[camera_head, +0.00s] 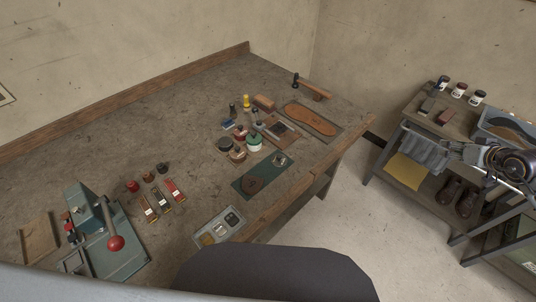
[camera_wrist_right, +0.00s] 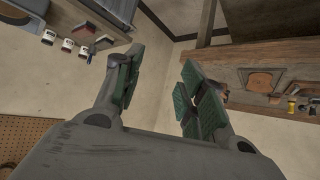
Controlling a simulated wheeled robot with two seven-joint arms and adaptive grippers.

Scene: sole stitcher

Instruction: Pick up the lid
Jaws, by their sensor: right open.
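I cannot say for sure which thing is the lid. A round black disc (camera_head: 224,143), which may be a lid, lies in the cluster on the workbench. Beside it is a round tin (camera_head: 254,142) with a green side and a pale top. My right gripper (camera_head: 458,151) is at the right of the head view, in front of the side cart and well away from the cluster. In the wrist view the right gripper (camera_wrist_right: 162,60) has its green-padded fingers spread, with nothing between them. My left gripper is not in view.
The workbench (camera_head: 120,130) has a press with a red ball handle (camera_head: 115,243) at front left. The cart (camera_head: 405,110) holds several jars. Floor between is clear.

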